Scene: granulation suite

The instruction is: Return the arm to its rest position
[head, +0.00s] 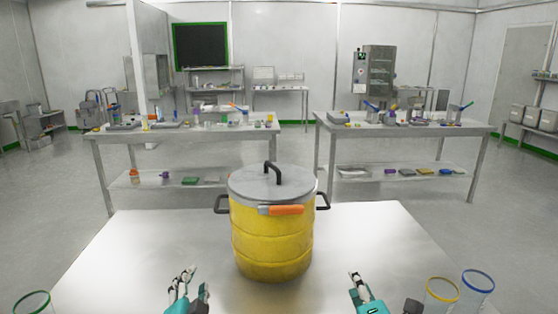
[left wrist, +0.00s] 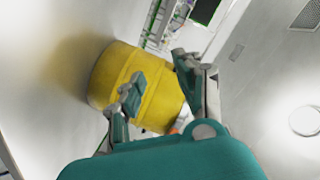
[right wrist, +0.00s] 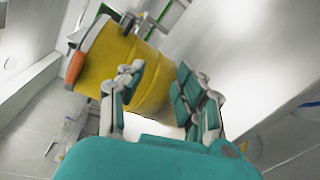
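My left gripper (head: 181,280) is low in the head view, left of a yellow drum and apart from it. In the left wrist view its fingers (left wrist: 157,80) are spread with nothing between them. My right gripper (head: 356,280) is low and to the right of the drum, also apart from it. In the right wrist view its fingers (right wrist: 157,85) are spread and empty. The yellow drum (head: 272,240) stands upright on the near table, with a grey lid, black handles and an orange latch. It shows behind the fingers in both wrist views.
The near steel table (head: 140,245) is bare on both sides of the drum. Beakers with a yellow rim (head: 441,292) and a blue rim (head: 478,286) are at the right; a green-rimmed one (head: 34,304) is at the lower left. Two cluttered benches stand beyond.

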